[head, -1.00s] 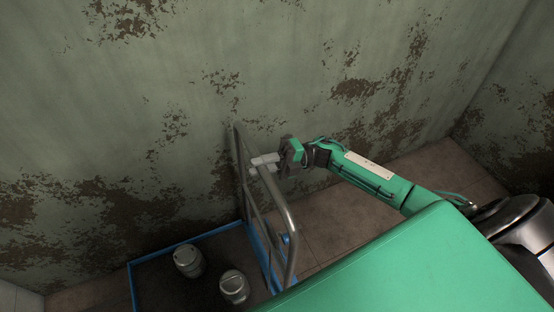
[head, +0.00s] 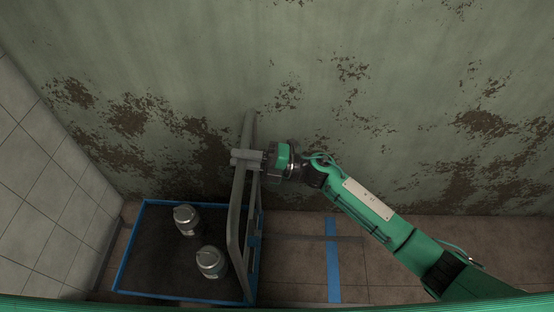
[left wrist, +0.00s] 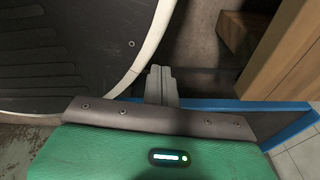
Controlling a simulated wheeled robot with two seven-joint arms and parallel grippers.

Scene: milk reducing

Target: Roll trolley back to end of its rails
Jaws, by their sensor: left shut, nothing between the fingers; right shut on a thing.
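The trolley is a dark, low platform with a blue rim (head: 185,299) and an upright grey handle frame (head: 236,215) at its right end. Two metal cans, one farther back (head: 186,220) and one nearer (head: 211,262), stand on its platform. My right gripper (head: 247,158) is shut on the upper part of the handle frame; the fingers partly hide the bar. Floor rails (head: 310,237) run right from the trolley. In the left wrist view my left gripper (left wrist: 160,86) is shut and empty, apart from the trolley handle.
A peeling green wall (head: 330,60) stands behind the trolley. A white-tiled wall (head: 40,160) is close to its left end. A blue stripe (head: 333,262) crosses the floor to the right. A wooden block-like thing (left wrist: 290,55) shows in the left wrist view.

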